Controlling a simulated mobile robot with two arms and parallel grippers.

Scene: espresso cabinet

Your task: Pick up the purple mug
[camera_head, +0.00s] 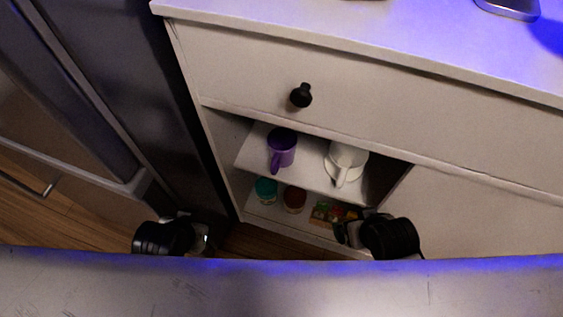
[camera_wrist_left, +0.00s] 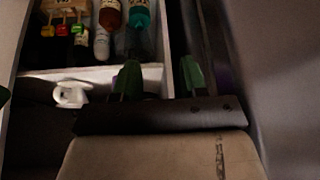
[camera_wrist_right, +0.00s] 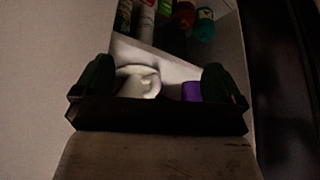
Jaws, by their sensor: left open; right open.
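The purple mug (camera_head: 281,146) stands upright on the upper shelf of the open cabinet, its handle toward me. In the right wrist view part of the purple mug (camera_wrist_right: 191,91) shows beside the right finger. In the left wrist view only faint purple shows near the fingers, so the mug is mostly hidden there. My left gripper (camera_wrist_left: 161,80) is open and empty; in the head view it is low, left of the cabinet opening. My right gripper (camera_wrist_right: 155,78) is open and empty; in the head view it is in front of the opening's lower right. Neither touches the mug.
A white cup (camera_head: 347,157) on a saucer stands right of the mug on the same shelf. The lower shelf holds a teal jar (camera_head: 266,189), a brown-red jar (camera_head: 294,199) and small colourful items (camera_head: 325,212). A drawer with a black knob (camera_head: 301,95) is above. A dark appliance is left.

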